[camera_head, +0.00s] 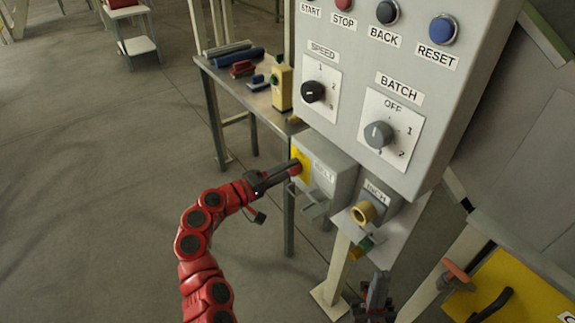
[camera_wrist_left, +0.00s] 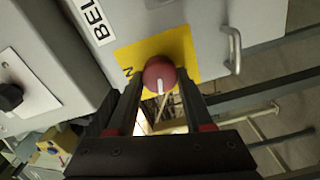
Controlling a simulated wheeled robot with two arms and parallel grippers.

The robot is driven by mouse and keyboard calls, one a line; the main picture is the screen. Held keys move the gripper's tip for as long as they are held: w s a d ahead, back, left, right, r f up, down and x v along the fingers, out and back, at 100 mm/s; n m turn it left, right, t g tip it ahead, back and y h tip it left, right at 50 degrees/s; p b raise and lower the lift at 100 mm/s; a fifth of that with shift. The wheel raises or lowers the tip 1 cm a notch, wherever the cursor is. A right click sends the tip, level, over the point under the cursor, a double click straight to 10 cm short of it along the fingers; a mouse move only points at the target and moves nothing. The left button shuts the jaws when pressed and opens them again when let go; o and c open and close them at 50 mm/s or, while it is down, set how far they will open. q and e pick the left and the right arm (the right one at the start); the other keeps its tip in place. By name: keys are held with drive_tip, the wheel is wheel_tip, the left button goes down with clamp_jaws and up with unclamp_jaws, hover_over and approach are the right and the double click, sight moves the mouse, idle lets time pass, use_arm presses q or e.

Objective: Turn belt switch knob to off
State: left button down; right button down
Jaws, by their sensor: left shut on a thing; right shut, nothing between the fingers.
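The red belt switch knob (camera_wrist_left: 159,74) sits on a yellow plate (camera_wrist_left: 188,50) on the side of a grey box labelled BELT (camera_head: 332,172). My left gripper (camera_wrist_left: 158,92) is shut on the knob, with one finger on each side of it. The knob's white pointer line faces down in the left wrist view. A letter N shows at the plate's left edge; the rest of the plate's lettering is hidden. In the head view the left gripper (camera_head: 288,172) reaches the plate from the left. My right gripper (camera_head: 377,290) is shut and empty at the bottom, below the panel.
The grey control panel (camera_head: 352,45) above carries buttons, a SPEED dial (camera_head: 313,91) and a BATCH dial (camera_head: 379,134). A yellow INCH ring (camera_head: 363,212) is right of the belt box. A metal handle (camera_wrist_left: 233,50) sticks out near the knob. A table (camera_head: 232,85) with tools stands behind.

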use_arm(q)
drive_tip(key=shift+n+p, duration=0.7)
drive_tip(key=shift+n, duration=0.6)
drive_tip(key=shift+c, duration=1.5)
unclamp_jaws()
drive_tip(key=b+v, duration=0.1)
drive_tip(key=v, duration=1.6)
drive_tip(key=shift+a, duration=0.2)
